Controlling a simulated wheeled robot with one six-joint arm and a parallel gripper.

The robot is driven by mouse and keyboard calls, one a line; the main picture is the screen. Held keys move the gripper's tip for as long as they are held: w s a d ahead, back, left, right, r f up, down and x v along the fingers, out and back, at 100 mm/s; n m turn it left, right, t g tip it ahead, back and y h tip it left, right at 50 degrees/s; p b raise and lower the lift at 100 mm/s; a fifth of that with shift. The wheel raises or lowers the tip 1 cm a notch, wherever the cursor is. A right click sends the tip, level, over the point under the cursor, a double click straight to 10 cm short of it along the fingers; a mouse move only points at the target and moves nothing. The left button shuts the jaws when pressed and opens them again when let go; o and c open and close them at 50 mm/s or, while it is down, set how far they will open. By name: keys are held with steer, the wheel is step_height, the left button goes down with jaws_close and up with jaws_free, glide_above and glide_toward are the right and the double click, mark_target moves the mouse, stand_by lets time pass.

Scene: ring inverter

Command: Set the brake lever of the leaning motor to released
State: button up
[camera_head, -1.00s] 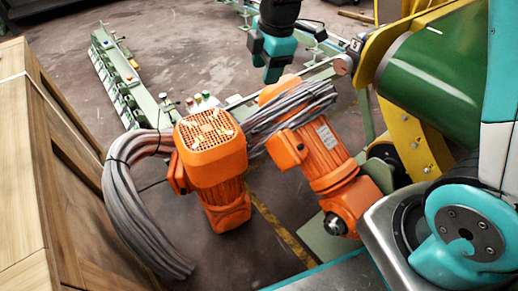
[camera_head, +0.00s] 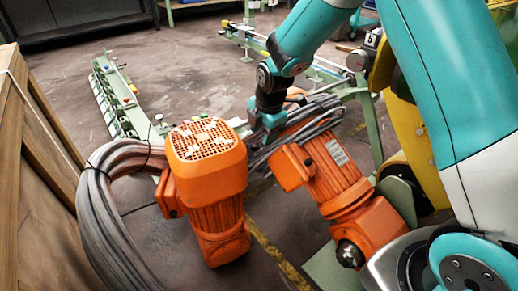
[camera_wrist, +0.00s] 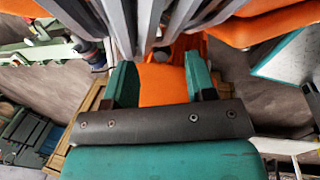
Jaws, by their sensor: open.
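The leaning orange motor (camera_head: 328,167) tilts to the upper left in the head view. Its upper end is wrapped in grey cables (camera_head: 322,110). A second orange motor (camera_head: 208,160) stands upright to its left, with a grille on top. My gripper (camera_head: 268,122) is at the upper end of the leaning motor, by the cables. The wrist view shows its two teal fingers (camera_wrist: 160,80) spread apart with nothing clearly held between them. Grey cables (camera_wrist: 140,25) and orange surfaces lie beyond the fingers. I cannot make out the brake lever or its position.
A thick grey cable bundle (camera_head: 105,215) loops left of the upright motor. A wooden crate (camera_head: 30,180) stands at the left edge. A green rail-like unit (camera_head: 118,95) lies behind, and a green frame (camera_head: 365,115) stands right of the gripper. Open floor (camera_head: 195,65) shows at the back.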

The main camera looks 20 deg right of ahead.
mark_target(260, 145)
steer(key=shift+w+a+f+b, duration=0.1)
steer(key=shift+w+f+b, duration=0.1)
steer(key=shift+f, duration=0.55)
steer(key=shift+w+a+f+b, duration=0.1)
steer(key=shift+f+b, duration=0.15)
steer(key=shift+f, duration=0.5)
steer(key=shift+w+f+b, duration=0.1)
steer(key=shift+f+b, duration=0.1)
steer(key=shift+f, duration=0.55)
steer(key=shift+c, duration=0.2)
